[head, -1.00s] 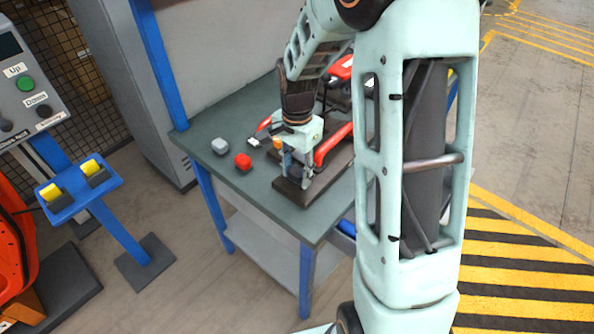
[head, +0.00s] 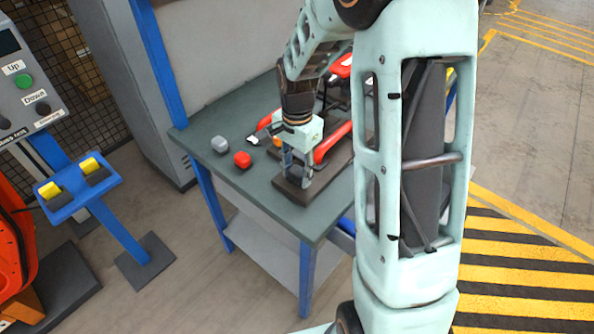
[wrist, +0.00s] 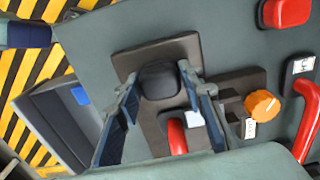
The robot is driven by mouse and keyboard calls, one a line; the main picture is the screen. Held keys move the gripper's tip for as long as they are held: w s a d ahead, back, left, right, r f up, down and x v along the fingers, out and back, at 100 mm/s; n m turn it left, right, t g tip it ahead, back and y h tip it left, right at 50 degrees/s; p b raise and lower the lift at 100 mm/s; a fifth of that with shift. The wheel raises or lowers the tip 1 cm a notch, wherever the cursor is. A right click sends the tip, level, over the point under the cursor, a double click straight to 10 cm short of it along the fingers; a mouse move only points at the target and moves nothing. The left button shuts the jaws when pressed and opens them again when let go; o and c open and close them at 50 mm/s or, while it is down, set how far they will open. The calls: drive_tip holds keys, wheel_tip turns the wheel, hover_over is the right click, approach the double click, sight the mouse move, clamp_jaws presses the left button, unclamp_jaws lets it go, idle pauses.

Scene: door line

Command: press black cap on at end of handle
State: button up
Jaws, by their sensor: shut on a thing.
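The black cap (wrist: 160,80) is between my gripper's fingers in the wrist view, over the dark fixture plate. My gripper (head: 296,178) is shut on it, low over the near end of the fixture (head: 292,192) on the table. The red handle (wrist: 177,137) lies just below the cap in the wrist view, and its bar shows beside my gripper in the head view (head: 333,141). I cannot tell whether the cap touches the handle's end.
A grey block (head: 220,144) and a red block (head: 242,159) are on the green tabletop (head: 262,188), left of my gripper. An orange knob (wrist: 262,104) is close to the fixture. A control panel (head: 22,92) is at far left.

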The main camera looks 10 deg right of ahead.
sight(297, 171)
drive_tip(key=shift+f, duration=0.25)
drive_tip(key=o, duration=1.2)
drive_tip(key=shift+r, duration=0.1)
wheel_tip(297, 171, up, 12)
